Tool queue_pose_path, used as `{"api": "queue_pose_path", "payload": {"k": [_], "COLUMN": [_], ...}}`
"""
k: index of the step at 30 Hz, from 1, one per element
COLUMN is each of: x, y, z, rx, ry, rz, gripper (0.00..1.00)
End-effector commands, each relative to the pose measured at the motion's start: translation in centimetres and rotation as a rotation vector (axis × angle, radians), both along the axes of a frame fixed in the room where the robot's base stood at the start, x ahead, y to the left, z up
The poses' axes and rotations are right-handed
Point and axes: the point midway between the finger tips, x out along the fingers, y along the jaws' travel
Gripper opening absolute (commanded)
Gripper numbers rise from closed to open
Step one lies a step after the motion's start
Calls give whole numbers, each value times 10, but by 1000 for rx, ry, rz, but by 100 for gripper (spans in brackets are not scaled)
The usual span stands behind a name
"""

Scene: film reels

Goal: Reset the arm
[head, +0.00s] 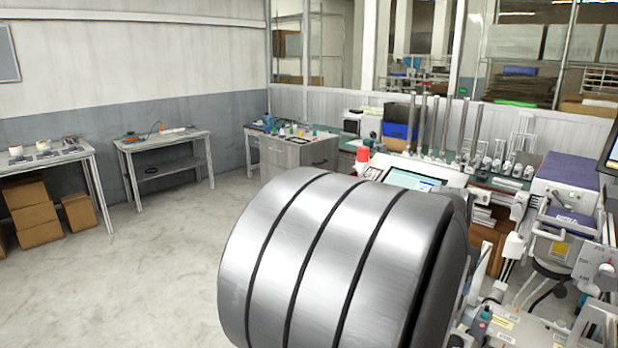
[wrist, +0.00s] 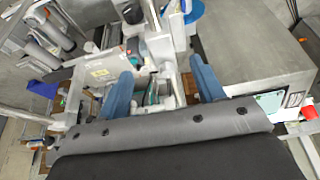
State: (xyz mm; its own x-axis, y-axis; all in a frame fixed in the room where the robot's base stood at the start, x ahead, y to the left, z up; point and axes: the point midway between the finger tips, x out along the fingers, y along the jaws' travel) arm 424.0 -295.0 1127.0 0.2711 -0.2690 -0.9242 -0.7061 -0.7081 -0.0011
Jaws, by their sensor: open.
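My gripper (wrist: 161,72) shows in the wrist view with its two blue fingers spread apart. The gap between them is open, and machine parts show through it; I see nothing held. A white and grey machine (wrist: 105,68) lies beyond the fingers, but the distance to it is hard to judge. In the head view my gripper is not visible. I see no film reel clearly in either view.
In the head view, a screen (head: 412,181) and a red-topped part (head: 362,155) stand behind the near foreground. A purple-topped box (head: 570,172) stands at right. Worktables (head: 165,140) and cardboard boxes (head: 33,207) are at left. The floor (head: 150,270) at left is clear.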

Motion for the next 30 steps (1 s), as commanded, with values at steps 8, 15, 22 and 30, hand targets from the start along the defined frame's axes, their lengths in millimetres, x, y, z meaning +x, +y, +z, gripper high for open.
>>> {"api": "queue_pose_path", "payload": {"k": [8,15,22,30], "x": [15,26,32,33], "y": [-16,-28,-34,-35], "z": [-54,-92,-111,-115], "rx": [2,0,-1,-2], "ry": [4,2,1,0], "rz": [-1,-2,-2,-2], "gripper": [62,62,62,62]}}
